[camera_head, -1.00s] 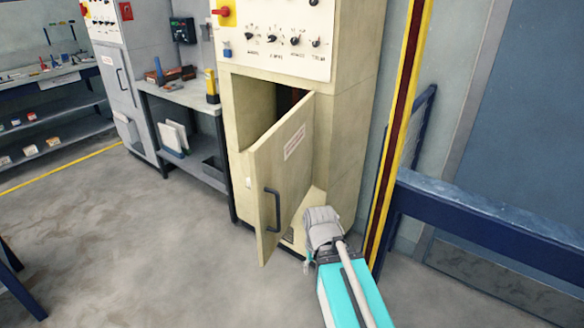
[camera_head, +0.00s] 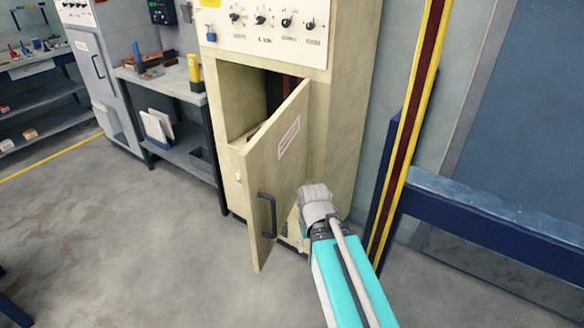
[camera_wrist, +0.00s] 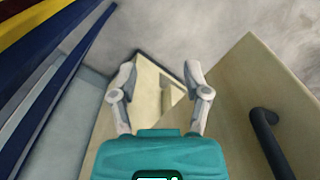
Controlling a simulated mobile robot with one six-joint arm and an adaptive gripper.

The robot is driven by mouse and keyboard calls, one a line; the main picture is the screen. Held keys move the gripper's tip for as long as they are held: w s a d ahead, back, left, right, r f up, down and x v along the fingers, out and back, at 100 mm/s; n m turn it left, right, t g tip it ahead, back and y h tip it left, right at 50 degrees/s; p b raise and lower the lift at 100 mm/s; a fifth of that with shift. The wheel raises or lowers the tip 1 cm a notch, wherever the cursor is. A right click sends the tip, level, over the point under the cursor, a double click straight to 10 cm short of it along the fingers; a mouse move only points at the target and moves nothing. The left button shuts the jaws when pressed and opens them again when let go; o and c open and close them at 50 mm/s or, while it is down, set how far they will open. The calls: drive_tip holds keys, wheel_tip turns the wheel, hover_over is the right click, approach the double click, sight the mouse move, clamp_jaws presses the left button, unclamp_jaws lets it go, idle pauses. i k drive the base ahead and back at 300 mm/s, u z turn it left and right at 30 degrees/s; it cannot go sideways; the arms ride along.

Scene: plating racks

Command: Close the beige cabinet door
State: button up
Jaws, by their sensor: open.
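The beige cabinet (camera_head: 340,110) stands in the middle of the head view. Its beige door (camera_head: 275,165) is swung outward and ajar, with a dark gap into the inside on its left. The door's outer face shows a white label and a dark handle (camera_head: 267,215) near the free edge. My gripper (camera_head: 316,200) is beside that outer face, right of the handle; its fingertips are hard to make out there. In the wrist view my gripper (camera_wrist: 158,75) is open and empty, with the door (camera_wrist: 240,90) and handle (camera_wrist: 268,135) to its right.
A yellow and dark red post (camera_head: 408,140) and a blue rail (camera_head: 490,215) stand close on the right. A workbench (camera_head: 160,80) and grey cabinet (camera_head: 95,75) are on the left. The floor (camera_head: 130,240) in front is clear.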

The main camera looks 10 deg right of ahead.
sight(273, 164)
drive_tip(key=u, duration=0.1)
drive_tip(key=k, duration=0.85)
drive_tip(key=u, duration=0.15)
